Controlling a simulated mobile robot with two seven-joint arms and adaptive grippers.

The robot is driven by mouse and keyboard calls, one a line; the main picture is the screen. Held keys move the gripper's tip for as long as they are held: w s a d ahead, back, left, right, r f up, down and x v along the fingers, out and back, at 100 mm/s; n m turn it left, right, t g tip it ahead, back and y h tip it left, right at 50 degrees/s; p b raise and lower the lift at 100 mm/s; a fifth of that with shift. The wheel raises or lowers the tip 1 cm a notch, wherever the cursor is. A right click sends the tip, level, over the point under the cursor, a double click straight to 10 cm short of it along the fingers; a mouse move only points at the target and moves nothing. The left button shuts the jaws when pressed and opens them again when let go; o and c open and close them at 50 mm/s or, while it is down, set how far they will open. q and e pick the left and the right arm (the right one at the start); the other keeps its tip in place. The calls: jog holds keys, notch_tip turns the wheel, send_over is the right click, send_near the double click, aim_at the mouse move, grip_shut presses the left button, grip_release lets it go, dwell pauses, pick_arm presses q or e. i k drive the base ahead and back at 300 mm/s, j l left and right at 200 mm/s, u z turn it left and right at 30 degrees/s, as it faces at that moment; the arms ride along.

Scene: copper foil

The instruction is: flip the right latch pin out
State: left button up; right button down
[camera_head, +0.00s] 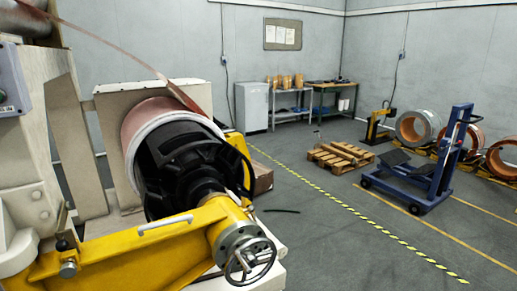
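A yellow swing arm (140,255) of the foil machine crosses the lower left of the head view. A small dark upright pin with a knob (65,243) stands at its left end, beside a round grey knob (68,269). I cannot tell for certain which of these is the right latch pin. A pale bar handle (166,222) lies along the top of the arm. A handwheel (250,260) is at its right end. Behind it, a copper foil roll (150,112) sits around a black hub (180,165). Neither of my grippers is in view.
The grey floor right of the machine is open, with a yellow-black line (350,208). A wooden pallet (340,157) and a blue lift trolley (430,175) stand beyond it. Several coils (418,128) are at the far right. A grey cabinet (252,106) and benches line the back wall.

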aim_at(69, 270)
jog(key=u, duration=1.65)
